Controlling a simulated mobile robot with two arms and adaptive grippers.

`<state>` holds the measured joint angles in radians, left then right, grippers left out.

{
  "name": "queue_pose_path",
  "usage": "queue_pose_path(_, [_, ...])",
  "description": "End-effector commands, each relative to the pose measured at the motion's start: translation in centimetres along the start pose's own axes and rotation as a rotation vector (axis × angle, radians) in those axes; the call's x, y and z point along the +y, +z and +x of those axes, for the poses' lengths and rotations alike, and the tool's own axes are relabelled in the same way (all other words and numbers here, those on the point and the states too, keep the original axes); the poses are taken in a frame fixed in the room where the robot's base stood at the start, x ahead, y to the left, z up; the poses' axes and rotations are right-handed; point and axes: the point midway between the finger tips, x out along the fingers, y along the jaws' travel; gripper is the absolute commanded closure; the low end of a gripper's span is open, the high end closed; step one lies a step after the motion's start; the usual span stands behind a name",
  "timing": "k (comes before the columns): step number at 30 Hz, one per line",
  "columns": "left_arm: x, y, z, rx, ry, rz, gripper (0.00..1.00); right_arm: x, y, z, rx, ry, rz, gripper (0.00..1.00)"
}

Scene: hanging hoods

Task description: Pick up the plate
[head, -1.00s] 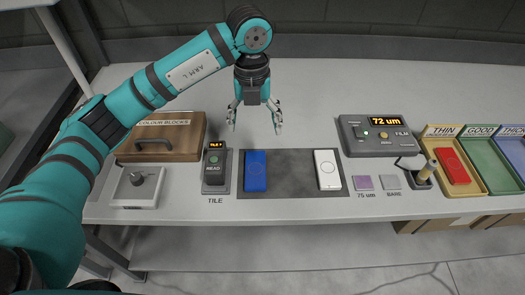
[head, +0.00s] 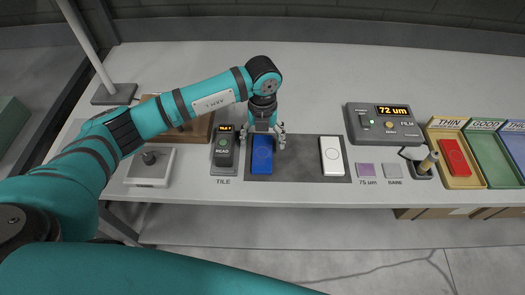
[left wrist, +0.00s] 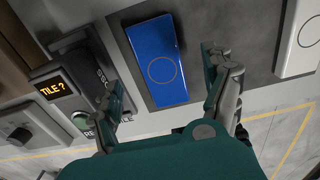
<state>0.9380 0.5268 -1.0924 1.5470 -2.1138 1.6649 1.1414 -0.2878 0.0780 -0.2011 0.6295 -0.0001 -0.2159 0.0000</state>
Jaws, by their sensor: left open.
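A blue plate (head: 262,158) with a circle on its face lies on the dark mat (head: 298,168) on the bench. It also shows in the left wrist view (left wrist: 157,60). My left gripper (head: 264,136) is open and points down at the blue plate's far end, with a finger to either side. In the left wrist view the plate lies between the open fingers, and nothing is held. I cannot tell the exact height of the fingertips above it. A white plate (head: 332,155) lies on the mat to the right. My right gripper is not in view.
The black TILE reader (head: 224,147) stands close left of the blue plate. A film gauge (head: 383,127) reading 72 um stands to the right. A red plate (head: 455,157) lies in the yellow THIN tray (head: 463,181). The back of the bench is clear.

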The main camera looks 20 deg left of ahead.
Motion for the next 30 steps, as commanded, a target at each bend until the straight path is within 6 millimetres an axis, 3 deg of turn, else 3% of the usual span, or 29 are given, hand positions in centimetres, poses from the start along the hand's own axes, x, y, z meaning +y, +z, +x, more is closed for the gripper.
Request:
queue_pose_path(3, [0.0, 0.0, 1.6, 0.006, 0.003, -0.001, 0.17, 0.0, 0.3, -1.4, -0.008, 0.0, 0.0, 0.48])
queue_pose_path(8, [0.0, 0.1, 3.8, 0.004, 0.001, 0.001, 0.17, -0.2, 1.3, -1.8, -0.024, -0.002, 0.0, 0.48])
queue_pose_path(17, [0.0, 0.2, 4.2, 0.001, 0.0, 0.001, 0.19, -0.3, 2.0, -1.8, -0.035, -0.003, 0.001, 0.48])
queue_pose_path(30, [0.0, 0.2, 4.2, 0.001, 0.0, 0.001, 0.76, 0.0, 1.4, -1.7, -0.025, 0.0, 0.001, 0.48])
